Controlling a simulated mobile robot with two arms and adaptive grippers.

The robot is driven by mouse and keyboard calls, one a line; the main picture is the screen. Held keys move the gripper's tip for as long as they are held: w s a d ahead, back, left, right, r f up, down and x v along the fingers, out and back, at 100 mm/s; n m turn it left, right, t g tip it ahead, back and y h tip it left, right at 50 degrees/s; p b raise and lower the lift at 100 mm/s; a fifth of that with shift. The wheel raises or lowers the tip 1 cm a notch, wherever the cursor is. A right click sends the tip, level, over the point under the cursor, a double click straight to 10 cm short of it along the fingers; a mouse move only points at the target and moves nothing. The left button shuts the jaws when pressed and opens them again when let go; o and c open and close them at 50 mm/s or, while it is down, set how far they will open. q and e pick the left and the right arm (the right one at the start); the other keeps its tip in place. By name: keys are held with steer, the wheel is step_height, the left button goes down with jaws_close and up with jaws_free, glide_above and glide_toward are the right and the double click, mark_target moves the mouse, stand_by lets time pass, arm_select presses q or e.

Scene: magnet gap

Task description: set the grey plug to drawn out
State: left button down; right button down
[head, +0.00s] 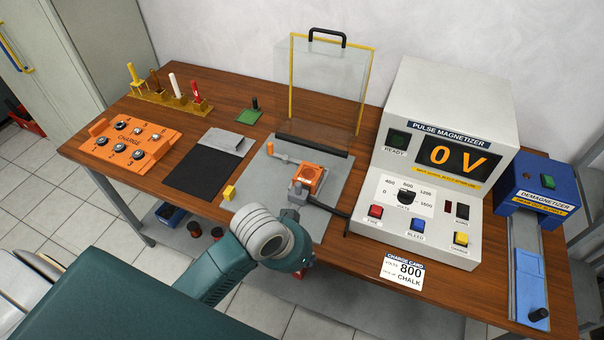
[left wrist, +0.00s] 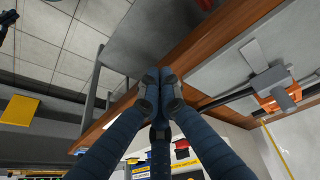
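The grey plug (head: 297,190) is at the near side of the orange fixture (head: 312,177) on the grey plate (head: 262,186). A dark cable runs from beside it toward the magnetizer. In the left wrist view a grey block, seemingly the plug (left wrist: 270,80), sits against the orange part at the right. I cannot tell how deep it is seated. My left gripper (head: 302,262) is in front of the table's near edge, apart from the plug. In the left wrist view its fingers (left wrist: 160,88) are together with nothing visible between them. My right gripper is not in view.
The white pulse magnetizer (head: 440,165) reads 0 V, right of the fixture. A clear guard (head: 325,85) with a black handle stands behind. The blue demagnetizer (head: 535,190) is far right.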

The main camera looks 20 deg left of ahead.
arm_select(q)
steer(key=shift+m, duration=0.3)
steer(key=w, duration=0.1)
steer(key=w+r, duration=0.1)
steer(key=w, duration=0.1)
steer(key=w+r, duration=0.1)
steer(key=w, duration=0.1)
steer(key=shift+w+d+r, duration=0.15)
steer(key=shift+d+r, duration=0.1)
steer(key=w+r, duration=0.1)
steer(key=w+a, duration=0.1)
steer(key=w, duration=0.1)
steer(key=w+r, duration=0.1)
steer(key=w, duration=0.1)
steer(key=shift+w+a+r, duration=0.2)
steer(key=shift+a+r, duration=0.05)
steer(key=shift+r, duration=0.05)
steer(key=w+a+r+n+y, duration=0.1)
steer(key=w+a+r+n, duration=0.1)
steer(key=w+a+r, duration=0.6)
steer(key=shift+w+a+r+y, duration=0.3)
steer(key=shift+w+r, duration=0.3)
steer(key=shift+w, duration=0.25)
